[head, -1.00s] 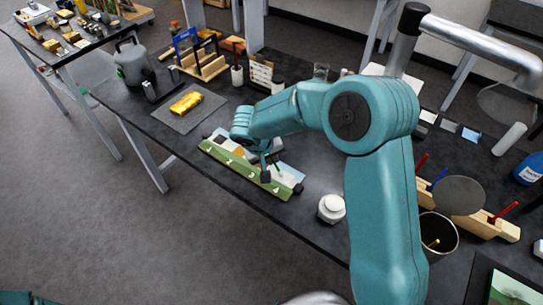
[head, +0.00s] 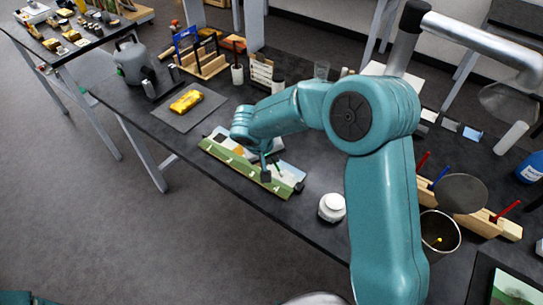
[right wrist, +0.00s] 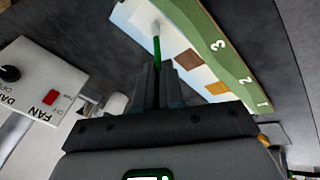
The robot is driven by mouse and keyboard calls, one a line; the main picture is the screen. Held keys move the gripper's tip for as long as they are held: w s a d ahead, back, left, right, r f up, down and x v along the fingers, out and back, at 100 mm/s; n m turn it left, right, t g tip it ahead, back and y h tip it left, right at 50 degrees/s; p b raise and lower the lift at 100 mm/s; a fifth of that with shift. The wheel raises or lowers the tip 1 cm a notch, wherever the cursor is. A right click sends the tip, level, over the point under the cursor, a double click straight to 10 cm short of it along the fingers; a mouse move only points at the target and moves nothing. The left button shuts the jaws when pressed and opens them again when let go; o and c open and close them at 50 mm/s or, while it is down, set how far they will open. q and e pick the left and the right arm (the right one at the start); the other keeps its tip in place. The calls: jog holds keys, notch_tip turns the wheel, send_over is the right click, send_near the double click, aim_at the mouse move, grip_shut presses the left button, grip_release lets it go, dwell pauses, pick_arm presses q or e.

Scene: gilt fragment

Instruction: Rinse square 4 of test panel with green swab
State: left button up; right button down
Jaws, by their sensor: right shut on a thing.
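The test panel (head: 290,187) lies on the dark bench, a painted board with a green strip along its near edge. In the right wrist view the strip (right wrist: 232,68) shows numerals 3, 2 and 1, with brown squares beside it; I cannot make out a 4. My right gripper (head: 267,170) is over the panel. In the wrist view its fingers (right wrist: 158,78) are shut on the green swab (right wrist: 157,50). The swab's white tip is over the pale part of the panel beyond the 3; I cannot tell whether it touches. My left gripper is not in view.
A white jar (head: 332,207) stands right of the panel. A yellow object (head: 186,101) lies on a grey mat to the left. A wooden rack (head: 475,220) and a dark bin (head: 440,233) stand at the right. A white FAN switch box (right wrist: 35,85) is beside the panel.

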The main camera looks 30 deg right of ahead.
jog(key=shift+f, duration=0.15)
jog(key=shift+s, duration=0.1)
dwell(0.3)
jog(key=shift+s+d+f+b, duration=0.1)
jog(key=shift+s+d+b, duration=0.15)
jog(key=shift+b, duration=0.35)
jog(key=shift+s+d+b, duration=0.25)
jog(key=shift+s+b, duration=0.3)
jog(key=shift+s, duration=0.4)
jog(key=shift+w+a, duration=0.25)
jog(key=shift+w, duration=0.4)
jog(key=shift+w+a, duration=0.25)
jog(key=shift+w, duration=0.35)
jog(key=shift+s, duration=0.1)
jog(key=shift+s+d+b, duration=0.2)
jog(key=shift+s+b, duration=0.1)
jog(key=shift+s, duration=0.05)
jog(key=shift+s+d+b, duration=0.3)
jog(key=shift+s+b, duration=0.2)
jog(key=shift+s, duration=0.25)
jog(key=shift+w+a, duration=0.25)
jog(key=shift+w, duration=0.35)
jog(key=shift+w+a, duration=0.25)
jog(key=shift+w, duration=0.3)
